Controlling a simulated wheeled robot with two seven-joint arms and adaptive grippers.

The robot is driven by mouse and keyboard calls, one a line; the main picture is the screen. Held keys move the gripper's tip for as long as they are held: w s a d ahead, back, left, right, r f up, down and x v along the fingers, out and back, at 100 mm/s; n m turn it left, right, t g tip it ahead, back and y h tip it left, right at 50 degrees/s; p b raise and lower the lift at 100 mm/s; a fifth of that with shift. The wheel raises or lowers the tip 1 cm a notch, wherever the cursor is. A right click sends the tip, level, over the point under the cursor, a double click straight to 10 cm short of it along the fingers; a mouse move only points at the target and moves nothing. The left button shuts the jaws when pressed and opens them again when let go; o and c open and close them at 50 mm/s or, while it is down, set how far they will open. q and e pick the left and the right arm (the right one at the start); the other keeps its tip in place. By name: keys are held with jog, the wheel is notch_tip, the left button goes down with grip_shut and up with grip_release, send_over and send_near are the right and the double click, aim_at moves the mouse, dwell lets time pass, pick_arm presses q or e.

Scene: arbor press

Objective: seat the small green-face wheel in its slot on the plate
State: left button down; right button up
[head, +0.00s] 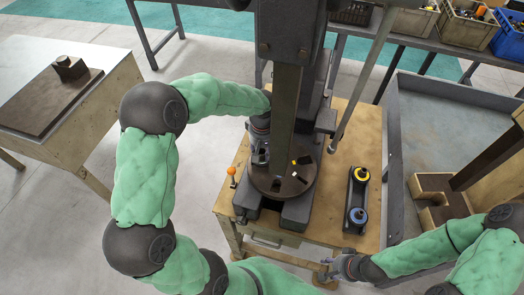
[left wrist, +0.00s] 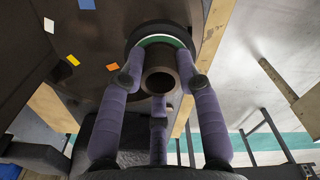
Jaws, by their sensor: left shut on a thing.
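My left gripper (head: 261,157) is at the left rear edge of the dark round plate (head: 270,186) under the press ram. In the left wrist view its purple fingers (left wrist: 160,85) are shut around the small green-face wheel (left wrist: 160,42). The wheel's green rim faces the plate and its dark hollow hub points at the camera. I cannot tell whether the wheel touches the plate. In the head view the wheel is hidden or too small to make out. White, orange, yellow and blue marks show on the plate. My right gripper (head: 333,269) is off the table's front right corner; its fingers are unclear.
The press ram (head: 284,110) stands directly above the plate. A dark holder (head: 357,215) with a yellow wheel (head: 361,175) and a blue wheel (head: 357,215) lies right of the press. An orange-knobbed lever (head: 232,172) is at left. Wooden table (head: 336,180) is clear between press and holder.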

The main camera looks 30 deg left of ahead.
aim_at(262, 151)
pick_arm(q)
jog(key=shift+f+b, duration=0.4)
jog(key=shift+f, duration=0.1)
jog(key=c, duration=0.8)
grip_release()
notch_tip(262, 151, up, 12)
